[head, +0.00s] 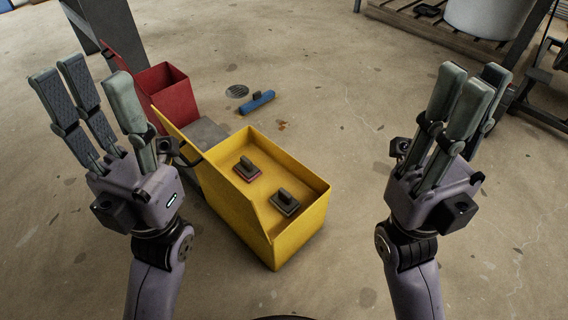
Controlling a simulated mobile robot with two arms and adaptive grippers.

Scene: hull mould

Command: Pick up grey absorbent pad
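A yellow open-topped box (262,226) stands on the floor in the middle of the head view. Two small dark pads with raised handles lie in it. The nearer one (285,204) has a grey base and the farther one (246,170) has a reddish base edge. A flat grey surface (203,134) shows between the yellow box and a red box; I cannot tell what it is. My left gripper (103,105) is open and empty, raised left of the yellow box. My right gripper (468,100) looks open and empty, raised right of it. Neither touches the pads.
The red box (174,98) stands behind the yellow one. A blue handled block (257,102) lies on the floor near a round drain (237,91). A wooden pallet (428,27) with a pale drum (489,16) is at the back right.

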